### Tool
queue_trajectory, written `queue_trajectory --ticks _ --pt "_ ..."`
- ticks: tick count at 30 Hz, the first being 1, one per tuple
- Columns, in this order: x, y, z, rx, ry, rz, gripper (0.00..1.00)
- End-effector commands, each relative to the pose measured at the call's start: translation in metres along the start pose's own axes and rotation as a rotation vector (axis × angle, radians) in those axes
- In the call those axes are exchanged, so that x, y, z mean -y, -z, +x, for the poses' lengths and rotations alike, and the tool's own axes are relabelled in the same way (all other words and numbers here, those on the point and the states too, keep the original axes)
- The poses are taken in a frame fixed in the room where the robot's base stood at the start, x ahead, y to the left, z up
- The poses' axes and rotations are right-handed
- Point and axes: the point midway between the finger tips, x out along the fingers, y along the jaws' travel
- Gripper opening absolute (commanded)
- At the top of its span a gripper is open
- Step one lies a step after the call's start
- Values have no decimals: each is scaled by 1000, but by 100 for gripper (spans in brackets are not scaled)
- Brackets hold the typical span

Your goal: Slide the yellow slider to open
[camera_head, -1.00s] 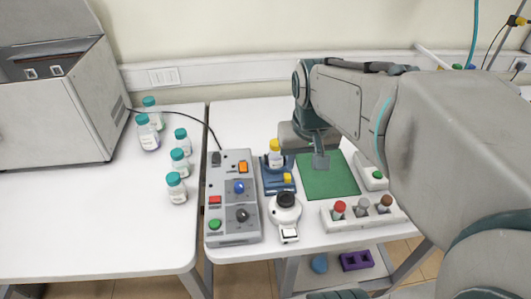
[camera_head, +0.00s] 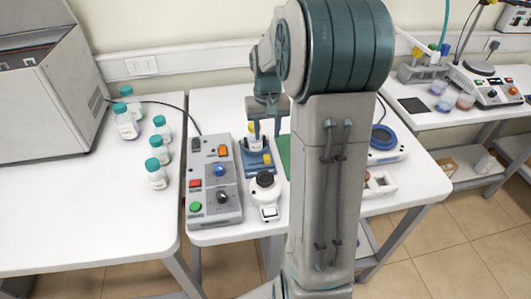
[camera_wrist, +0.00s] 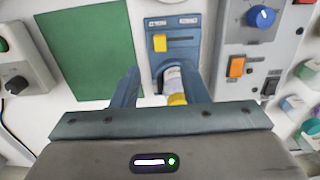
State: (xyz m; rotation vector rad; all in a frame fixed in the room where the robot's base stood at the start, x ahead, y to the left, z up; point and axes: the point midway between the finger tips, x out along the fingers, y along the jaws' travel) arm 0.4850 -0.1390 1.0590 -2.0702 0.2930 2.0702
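The yellow slider (camera_wrist: 160,43) sits at the left end of a dark slot on a blue device (camera_wrist: 186,20) in the wrist view. It also shows in the head view (camera_head: 267,157), at the front right of the device. A bottle with a yellow cap (camera_wrist: 177,99) stands on the device. My gripper (camera_wrist: 160,82) is open, with the bottle showing between its fingers, nearer the right one. Both fingers are apart from the slider. In the head view my gripper (camera_head: 267,127) is above the device, and the bottle is partly hidden beside it.
A grey control box (camera_head: 212,185) stands left of the device. A white round-topped instrument (camera_head: 266,192) is in front of it. A green mat (camera_wrist: 90,50) lies beside the device. Several teal-capped bottles (camera_head: 156,174) stand on the left table. My arm hides much of the right table.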

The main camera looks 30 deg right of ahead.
Motion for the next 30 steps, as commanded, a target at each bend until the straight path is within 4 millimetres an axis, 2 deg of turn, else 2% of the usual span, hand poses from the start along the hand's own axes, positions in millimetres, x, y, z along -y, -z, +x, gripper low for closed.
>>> queue_trajectory --ticks 6,12,18,26,27,30 --pt "0 -2 48 6 0 -2 40" --pt "0 -1 80 3 0 -2 40" --pt "0 0 94 0 0 -2 40" --pt "0 0 96 0 0 -2 40" --pt "0 0 96 0 0 -2 37" --pt "0 0 96 -1 0 -2 9"
